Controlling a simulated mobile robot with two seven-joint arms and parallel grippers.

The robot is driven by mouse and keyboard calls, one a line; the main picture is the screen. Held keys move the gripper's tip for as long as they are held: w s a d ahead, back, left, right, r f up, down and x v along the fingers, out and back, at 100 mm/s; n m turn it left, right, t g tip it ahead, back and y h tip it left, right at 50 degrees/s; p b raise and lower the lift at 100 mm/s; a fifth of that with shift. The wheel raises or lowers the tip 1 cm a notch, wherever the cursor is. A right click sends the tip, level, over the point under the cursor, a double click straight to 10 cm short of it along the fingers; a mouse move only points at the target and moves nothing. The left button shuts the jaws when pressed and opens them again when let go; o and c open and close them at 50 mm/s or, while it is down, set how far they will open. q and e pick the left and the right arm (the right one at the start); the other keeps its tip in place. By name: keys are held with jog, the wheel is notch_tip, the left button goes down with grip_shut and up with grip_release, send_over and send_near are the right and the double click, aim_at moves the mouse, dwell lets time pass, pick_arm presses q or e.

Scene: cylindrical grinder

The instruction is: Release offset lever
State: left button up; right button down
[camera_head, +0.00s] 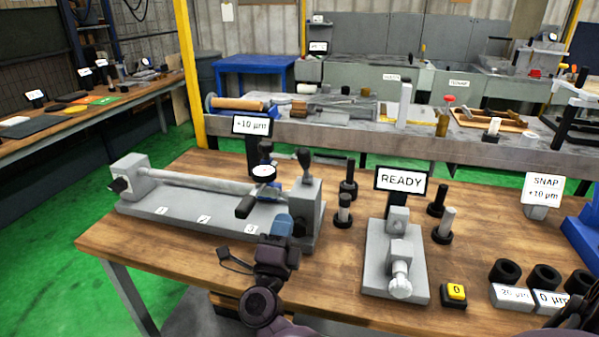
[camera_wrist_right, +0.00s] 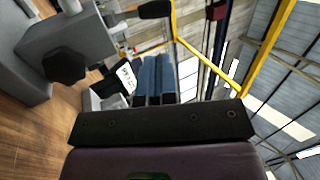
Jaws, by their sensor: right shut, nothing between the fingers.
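On the bench, a grey fixture (camera_head: 225,222) holds a long shaft (camera_head: 215,184) between two end blocks. A dial gauge (camera_head: 263,172) stands near its right end. A lever with a black knob (camera_head: 304,158) rises from the right block, and a black handle (camera_head: 245,207) sticks out in front of the gauge; I cannot tell which is the offset lever. My right gripper (camera_head: 282,225) is at the fixture's front right, below that handle. Its blue fingers (camera_wrist_right: 155,80) are shut and empty in the wrist view. My left gripper is not in view.
A "+10 µm" sign (camera_head: 252,126) stands behind the fixture. Right of it are a "READY" sign (camera_head: 401,180), a grey gauge stand (camera_head: 376,263), black-based posts (camera_head: 445,226) and a yellow button (camera_head: 456,291). Black rings (camera_head: 506,272) lie at the far right. The front left of the bench is clear.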

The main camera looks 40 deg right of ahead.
aim_at(302, 162)
jog(key=shift+s+d+f+m+g, duration=0.1)
jog(key=shift+d+m+g, duration=0.05)
jog(key=shift+m+g, duration=0.2)
jog(key=p+x, duration=0.1)
jog(key=x, duration=1.1)
jog(key=shift+d+r, duration=0.2)
jog(key=shift+r, duration=0.15)
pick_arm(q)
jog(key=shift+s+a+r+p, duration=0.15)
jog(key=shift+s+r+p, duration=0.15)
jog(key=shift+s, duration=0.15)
pick_arm(e)
jog(key=shift+w+d+r, duration=0.25)
jog(key=shift+w+d, duration=0.2)
jog(key=shift+w, duration=0.1)
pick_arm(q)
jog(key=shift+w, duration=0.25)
